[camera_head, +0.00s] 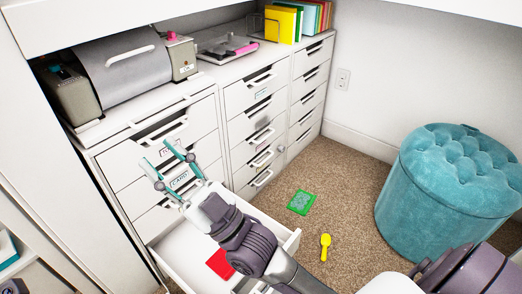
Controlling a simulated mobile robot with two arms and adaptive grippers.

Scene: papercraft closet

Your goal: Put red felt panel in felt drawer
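A flat red panel (220,264) lies in the open bottom drawer (290,243) of the left cabinet, partly beside my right forearm. My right arm passes over this drawer. My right gripper (157,154) is open and empty, with its two fingers spread in front of the closed, labelled drawers above. No felt label can be read on the open drawer; my arm covers part of it. My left gripper is not in view.
A green panel (301,202) and a yellow scoop (325,246) lie on the carpet. A teal tufted stool (448,183) stands at the right. A grey machine (125,65) sits on the cabinet top. Carpet between cabinets and stool is otherwise clear.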

